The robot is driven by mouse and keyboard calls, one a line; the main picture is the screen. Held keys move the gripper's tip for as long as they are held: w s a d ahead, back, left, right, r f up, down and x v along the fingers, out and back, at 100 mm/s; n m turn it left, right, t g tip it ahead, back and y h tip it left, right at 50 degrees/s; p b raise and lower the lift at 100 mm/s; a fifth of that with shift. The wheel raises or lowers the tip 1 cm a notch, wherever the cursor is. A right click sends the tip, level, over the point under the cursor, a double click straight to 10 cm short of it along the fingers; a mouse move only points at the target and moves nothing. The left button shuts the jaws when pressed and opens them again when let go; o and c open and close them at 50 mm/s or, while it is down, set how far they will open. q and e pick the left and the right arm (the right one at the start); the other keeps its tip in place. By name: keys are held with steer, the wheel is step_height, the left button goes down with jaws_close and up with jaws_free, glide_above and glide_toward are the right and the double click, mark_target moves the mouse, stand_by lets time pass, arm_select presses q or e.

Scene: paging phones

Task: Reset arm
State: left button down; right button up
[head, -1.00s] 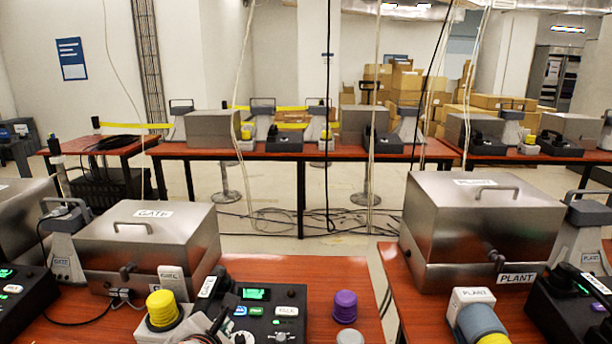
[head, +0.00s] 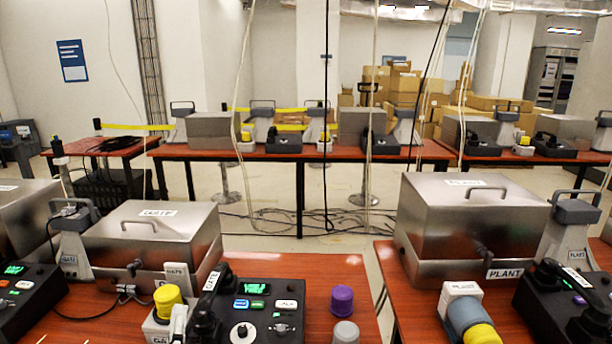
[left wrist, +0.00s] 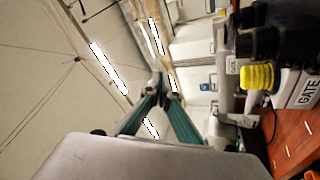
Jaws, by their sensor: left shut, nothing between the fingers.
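My left gripper (left wrist: 161,92) shows in the left wrist view with its two teal fingers closed together at the tips and nothing between them. It points away from the grey wrist housing at the bottom of that view, with a yellow-topped GATE unit (left wrist: 258,77) to its right. In the head view, a pale part beside the GATE phone handset at the bottom edge is too small to name surely. The GATE phone console (head: 258,310) has its dark handset (head: 207,303) on its left side. My right gripper is not in view.
A steel GATE box (head: 150,240) and a steel PLANT box (head: 470,225) stand on red-brown tables with a gap between. A purple knob (head: 342,299) and a grey knob (head: 345,332) stand right of the GATE console. The PLANT console (head: 565,305) is at lower right.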

arm_select(q)
steer(key=s+d+f+m+g+h, duration=0.25)
steer(key=f+m, duration=0.25)
steer(key=f, duration=0.3)
steer(key=s+d+f+m+g+h, duration=0.25)
steer(key=s+f+m, duration=0.2)
steer(key=f, duration=0.45)
steer(key=s+d+f+m+g+h, duration=0.2)
steer(key=s+f+m+g, duration=0.15)
steer(key=f+m, duration=0.35)
steer(key=s+a+f+m+g, duration=0.1)
steer(key=s+a+f+g, duration=0.1)
steer(key=f, duration=0.3)
steer(key=s+a+f+g+y+p, duration=0.1)
steer(key=s+a+f+g, duration=0.1)
steer(key=s+f, duration=0.2)
step_height(320, 180, down, 2)
steer(key=shift+s+f+m+y, duration=0.2)
steer(key=shift+s+m+y, duration=0.1)
steer(key=shift+s+m, duration=0.1)
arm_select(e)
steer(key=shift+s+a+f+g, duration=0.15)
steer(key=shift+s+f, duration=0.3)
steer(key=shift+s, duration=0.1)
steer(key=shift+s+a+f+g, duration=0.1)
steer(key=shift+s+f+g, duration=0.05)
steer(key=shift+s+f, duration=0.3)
